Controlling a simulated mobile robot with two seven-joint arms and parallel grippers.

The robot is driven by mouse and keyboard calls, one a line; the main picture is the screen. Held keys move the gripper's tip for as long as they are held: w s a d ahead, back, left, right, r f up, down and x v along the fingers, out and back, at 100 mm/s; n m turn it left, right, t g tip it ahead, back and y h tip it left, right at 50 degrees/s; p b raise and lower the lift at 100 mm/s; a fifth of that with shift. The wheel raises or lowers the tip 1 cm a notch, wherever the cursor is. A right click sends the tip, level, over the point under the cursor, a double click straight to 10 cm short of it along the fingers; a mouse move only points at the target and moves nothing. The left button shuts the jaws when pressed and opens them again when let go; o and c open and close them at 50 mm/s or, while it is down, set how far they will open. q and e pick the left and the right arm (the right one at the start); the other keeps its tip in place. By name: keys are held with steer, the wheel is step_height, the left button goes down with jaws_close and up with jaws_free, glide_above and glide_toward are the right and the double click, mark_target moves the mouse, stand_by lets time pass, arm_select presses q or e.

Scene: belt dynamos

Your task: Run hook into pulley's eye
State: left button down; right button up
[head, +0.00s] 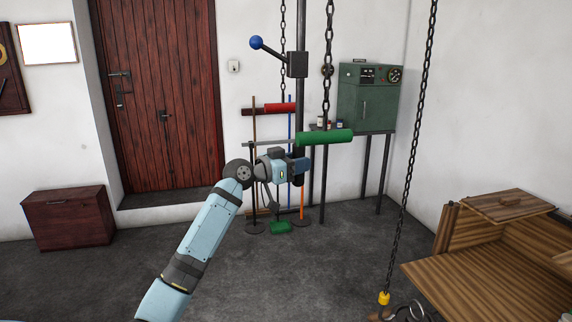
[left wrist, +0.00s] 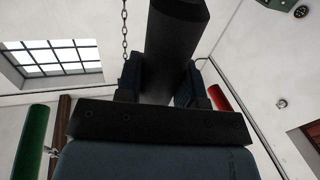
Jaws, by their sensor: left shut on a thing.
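A chain (head: 405,170) hangs at the right of the head view and ends in a yellow fitting (head: 384,298). Curved grey metal (head: 412,310) shows beside it at the bottom edge, partly cut off; I cannot tell whether it is the hook or the pulley's eye. My left gripper (head: 299,166) is at the lower part of a dark upright pole (head: 301,105). In the left wrist view its fingers are shut on a thick dark bar (left wrist: 172,50), which looks like this pole. My right gripper is not in view.
A green roller (head: 325,138) and red roller (head: 280,108) stick out near the left gripper. A blue-knobbed lever (head: 256,43) is above. More chains (head: 328,60) hang there. A green cabinet (head: 366,98) stands behind. A wooden bench (head: 480,275) fills the lower right.

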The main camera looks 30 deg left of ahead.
arm_select(q)
steer(key=w+d+b, duration=0.1)
steer(key=w+d, duration=0.8)
steer(key=w, duration=0.2)
steer(key=shift+w+d, duration=0.15)
steer(key=shift+d, duration=0.15)
steer(key=c, duration=0.8)
jaws_free()
steer(key=shift+o, duration=0.2)
steer(key=b+v, duration=0.2)
steer(key=v, duration=1.2)
steer(key=shift+b, duration=0.3)
